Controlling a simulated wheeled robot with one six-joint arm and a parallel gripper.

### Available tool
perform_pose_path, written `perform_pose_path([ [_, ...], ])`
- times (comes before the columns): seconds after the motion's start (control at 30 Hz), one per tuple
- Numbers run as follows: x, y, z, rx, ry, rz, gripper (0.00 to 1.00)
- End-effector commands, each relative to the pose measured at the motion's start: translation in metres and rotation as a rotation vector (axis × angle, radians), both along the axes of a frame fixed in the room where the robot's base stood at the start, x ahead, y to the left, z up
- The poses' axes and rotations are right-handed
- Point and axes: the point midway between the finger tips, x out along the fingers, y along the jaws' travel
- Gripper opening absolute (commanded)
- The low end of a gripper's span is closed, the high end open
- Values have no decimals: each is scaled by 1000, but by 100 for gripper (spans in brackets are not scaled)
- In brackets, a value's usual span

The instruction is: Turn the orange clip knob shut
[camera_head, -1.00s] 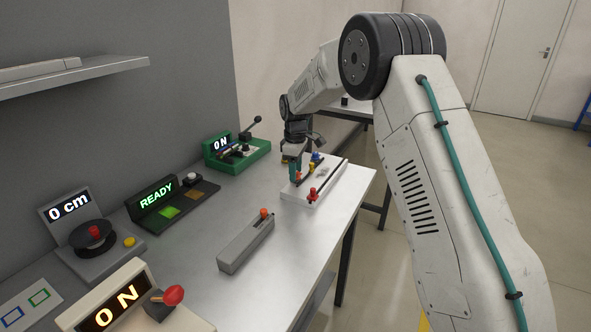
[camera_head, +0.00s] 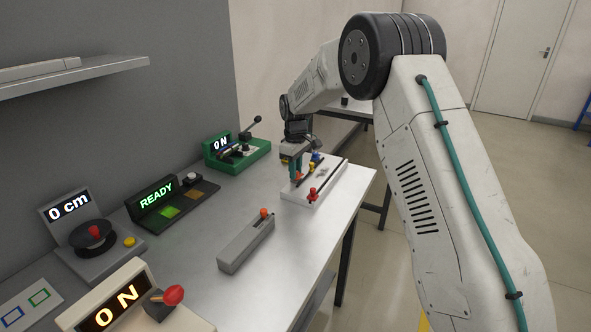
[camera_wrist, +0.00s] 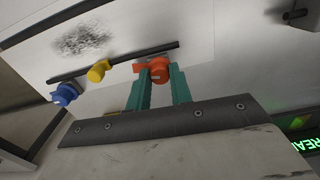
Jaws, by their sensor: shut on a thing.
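The orange clip knob (camera_wrist: 153,70) sits at one end of a dark bar in the wrist view, on a white board (camera_wrist: 190,35). My gripper (camera_wrist: 159,80) has its two teal fingers on either side of the knob and is shut on it. In the head view my gripper (camera_head: 298,172) points down at the far left part of the white board (camera_head: 292,198), and it mostly hides the orange knob there.
A yellow knob (camera_wrist: 98,71) and a blue knob (camera_wrist: 66,94) stand along the same bar. A red knob (camera_head: 312,194) is on the board's near side. A grey slider box (camera_head: 247,243) lies nearer, and a green lever device (camera_head: 238,156) stands behind left.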

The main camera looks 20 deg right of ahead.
Motion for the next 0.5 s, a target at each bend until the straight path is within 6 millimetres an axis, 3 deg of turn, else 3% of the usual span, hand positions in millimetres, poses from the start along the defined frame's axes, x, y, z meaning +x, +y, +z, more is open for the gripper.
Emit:
perform_pose_path([
  [0.5,1,-1,1,0,-1,-488,0],
])
